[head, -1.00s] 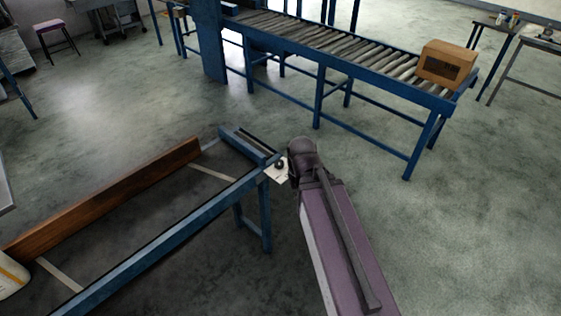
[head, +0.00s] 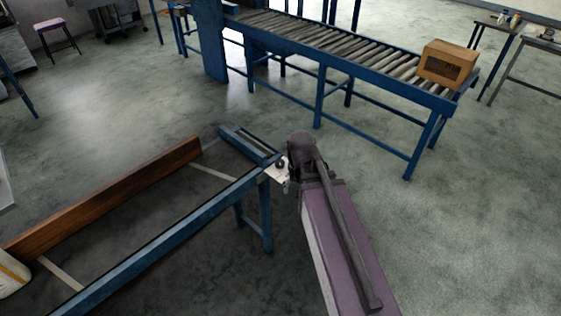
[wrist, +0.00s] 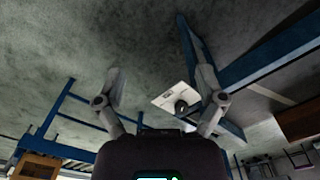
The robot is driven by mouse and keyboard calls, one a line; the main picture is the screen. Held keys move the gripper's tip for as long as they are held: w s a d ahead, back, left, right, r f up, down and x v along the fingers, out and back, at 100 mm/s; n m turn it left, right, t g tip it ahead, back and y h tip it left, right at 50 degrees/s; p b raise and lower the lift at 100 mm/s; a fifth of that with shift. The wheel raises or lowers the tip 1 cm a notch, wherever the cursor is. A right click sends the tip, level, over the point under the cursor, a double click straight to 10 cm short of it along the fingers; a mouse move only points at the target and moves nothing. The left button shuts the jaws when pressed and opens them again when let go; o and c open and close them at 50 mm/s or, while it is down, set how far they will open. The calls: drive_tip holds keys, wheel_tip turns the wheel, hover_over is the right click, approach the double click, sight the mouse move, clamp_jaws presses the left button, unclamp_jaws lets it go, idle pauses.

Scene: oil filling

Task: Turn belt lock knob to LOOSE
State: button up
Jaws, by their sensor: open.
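The belt lock knob (head: 280,163) is small and dark. It sits on a white plate (head: 271,174) at the near-right end of the blue belt frame (head: 165,238) in the head view. In the wrist view the knob (wrist: 181,107) and its plate (wrist: 161,100) lie between my two fingers, nearer the right one. My gripper (wrist: 163,88) is open and empty. In the head view my wrist mostly hides the gripper, just right of the plate. Contact with the knob cannot be told. The plate's lettering and the knob's setting are too small to read.
A blue roller conveyor (head: 335,52) with a cardboard box (head: 447,64) stands at the back. A wooden board (head: 115,195) runs along the frame's far side. A white container (head: 12,275) is at the left edge. Floor on the right is clear.

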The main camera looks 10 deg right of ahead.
drive_tip(key=w+m, duration=0.9)
drive_tip(key=w, duration=0.5)
drive_tip(key=r+m+p, duration=0.1)
drive_tip(key=m, duration=0.8)
hover_over(280, 162)
drive_tip(key=shift+w+r, duration=0.1)
drive_tip(key=shift+r, duration=0.05)
wheel_tip(280, 162, down, 14)
drive_tip(key=b, duration=1.3)
drive_tip(key=shift+r+b, duration=0.1)
drive_tip(key=shift+b, duration=0.2)
drive_tip(key=c, duration=1.2)
